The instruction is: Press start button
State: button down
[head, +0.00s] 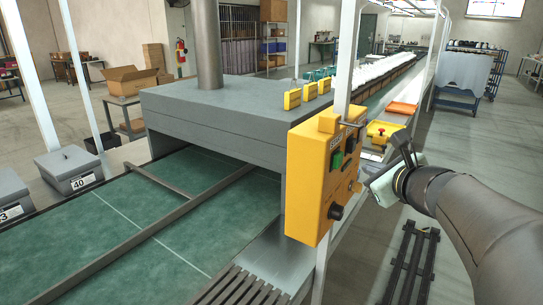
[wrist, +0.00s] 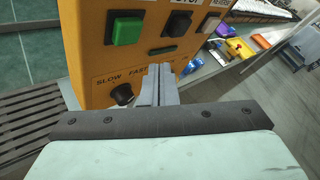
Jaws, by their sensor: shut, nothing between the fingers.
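The yellow control box (head: 306,185) hangs on a white post beside the conveyor. A square green button (head: 337,160) is on its face; in the wrist view the green button (wrist: 126,28) sits at the upper left, with a black button (wrist: 168,27) and a pale button (wrist: 209,23) to its right. The label over the green button is cut off in the wrist view. My gripper (head: 362,187) is in front of the box's lower right side. In the wrist view its closed fingers (wrist: 160,72) lie below and right of the green button, apart from it and empty.
A black knob (wrist: 122,94) marked SLOW and FAST is on the lower box face, left of my fingers. A yellow unit with a red button (head: 380,132) and an orange tray (head: 401,108) lie behind the box. The green conveyor belt (head: 100,235) runs to the left.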

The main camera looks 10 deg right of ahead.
aim_at(338, 160)
jog(key=shift+w+a, duration=1.05)
jog(key=shift+a, duration=0.2)
jog(key=shift+b, duration=0.3)
dwell(0.9)
jog(key=shift+w+a, duration=0.3)
